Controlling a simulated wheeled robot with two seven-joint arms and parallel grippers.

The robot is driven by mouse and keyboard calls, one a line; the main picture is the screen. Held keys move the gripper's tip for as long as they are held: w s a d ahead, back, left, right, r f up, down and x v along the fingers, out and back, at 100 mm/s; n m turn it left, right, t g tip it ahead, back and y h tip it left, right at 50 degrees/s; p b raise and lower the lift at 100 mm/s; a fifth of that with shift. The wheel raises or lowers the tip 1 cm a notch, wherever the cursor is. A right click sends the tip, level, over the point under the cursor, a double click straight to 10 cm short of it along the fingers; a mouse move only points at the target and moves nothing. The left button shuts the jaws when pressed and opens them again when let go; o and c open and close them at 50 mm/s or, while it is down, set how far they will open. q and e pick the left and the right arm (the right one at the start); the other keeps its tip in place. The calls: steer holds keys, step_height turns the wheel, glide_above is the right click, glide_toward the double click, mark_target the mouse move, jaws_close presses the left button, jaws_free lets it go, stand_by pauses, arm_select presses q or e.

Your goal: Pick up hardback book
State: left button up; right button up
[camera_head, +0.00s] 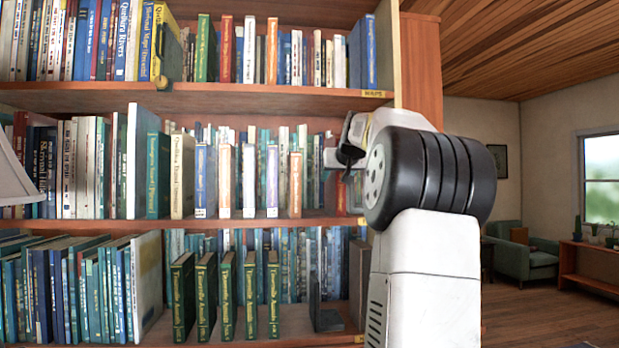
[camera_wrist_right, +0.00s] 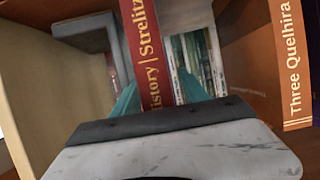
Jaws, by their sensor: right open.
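Several hardback books stand on the middle shelf. A red hardback book (camera_wrist_right: 146,50) with yellow spine lettering stands upright straight ahead of my right gripper in the wrist view. In the head view a strip of the red book (camera_head: 341,197) shows just below the gripper. My right gripper (camera_head: 340,158) is open at the middle shelf, near its right end. In the wrist view its teal fingers (camera_wrist_right: 158,92) lie on either side of the red spine; whether they touch it I cannot tell. My left gripper is not in view.
An orange book (camera_wrist_right: 285,65) stands right of the red one in the wrist view and left of it in the head view (camera_head: 295,185). A grey bracket-like piece (camera_wrist_right: 88,38) and the wooden side panel (camera_wrist_right: 35,100) are at the left. Green books (camera_head: 228,295) stand below.

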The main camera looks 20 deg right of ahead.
jaws_close()
stand_by(1.3)
steer(key=shift+r, duration=0.15)
